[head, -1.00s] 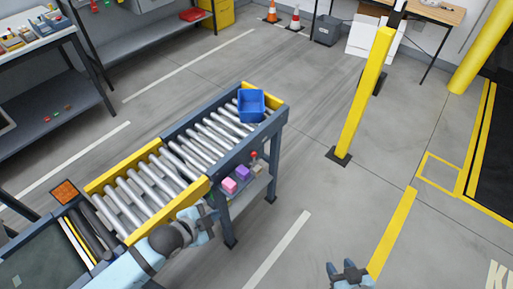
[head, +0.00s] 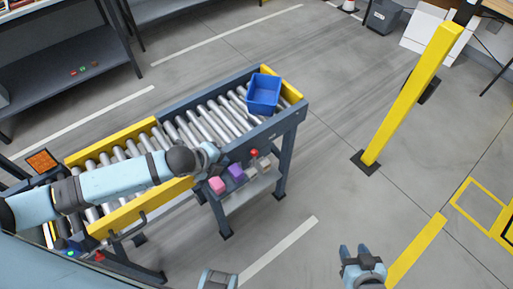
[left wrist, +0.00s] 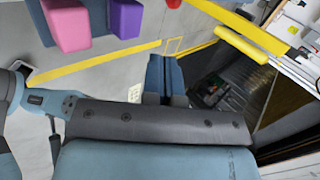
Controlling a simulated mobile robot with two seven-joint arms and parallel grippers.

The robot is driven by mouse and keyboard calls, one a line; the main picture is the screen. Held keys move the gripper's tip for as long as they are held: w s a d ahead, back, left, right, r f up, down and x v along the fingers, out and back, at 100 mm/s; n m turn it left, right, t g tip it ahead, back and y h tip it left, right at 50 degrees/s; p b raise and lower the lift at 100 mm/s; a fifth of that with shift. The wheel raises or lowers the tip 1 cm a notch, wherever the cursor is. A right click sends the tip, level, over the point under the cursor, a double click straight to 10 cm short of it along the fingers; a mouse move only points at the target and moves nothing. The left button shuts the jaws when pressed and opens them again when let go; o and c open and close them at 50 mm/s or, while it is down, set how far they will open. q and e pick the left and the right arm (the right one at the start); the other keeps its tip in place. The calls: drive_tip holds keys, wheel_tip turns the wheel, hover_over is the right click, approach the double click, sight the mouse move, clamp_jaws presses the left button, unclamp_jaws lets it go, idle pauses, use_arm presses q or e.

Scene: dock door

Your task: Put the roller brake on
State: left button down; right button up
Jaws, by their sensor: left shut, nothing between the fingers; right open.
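The roller conveyor (head: 207,128) runs diagonally across the head view, with a blue bin (head: 264,91) at its far end. A small red knob (head: 254,153) shows at its near side rail; I cannot tell for sure that it is the roller brake. My left gripper (head: 212,152) is shut and empty beside that rail, left of the knob. Its shut fingers also show in the left wrist view (left wrist: 166,78). My right gripper (head: 360,253) is open and empty over the floor at the lower right.
A pink block (head: 217,185) and a purple block (head: 236,172) sit on the shelf under the rail. A black handle (head: 128,228) is at the conveyor's near left. A yellow post (head: 412,95) stands to the right. The floor between is clear.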

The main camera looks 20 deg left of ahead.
use_arm(q)
drive_tip(key=shift+w+a, duration=0.1)
drive_tip(key=shift+w, duration=0.2)
use_arm(e)
drive_tip(key=shift+w+d+f, duration=0.1)
drive_tip(key=shift+w+f, duration=0.05)
drive_tip(key=shift+w, duration=0.05)
use_arm(q)
drive_tip(key=shift+s, duration=0.1)
use_arm(e)
drive_tip(key=shift+s, duration=0.2)
drive_tip(key=shift+f, duration=0.1)
use_arm(q)
approach(252, 154)
drive_tip(key=x, duration=0.6)
drive_tip(key=shift+w+d+f, duration=0.25)
drive_tip(key=shift+w+f, duration=0.05)
drive_tip(key=shift+f, duration=0.1)
use_arm(e)
drive_tip(key=shift+w, duration=0.15)
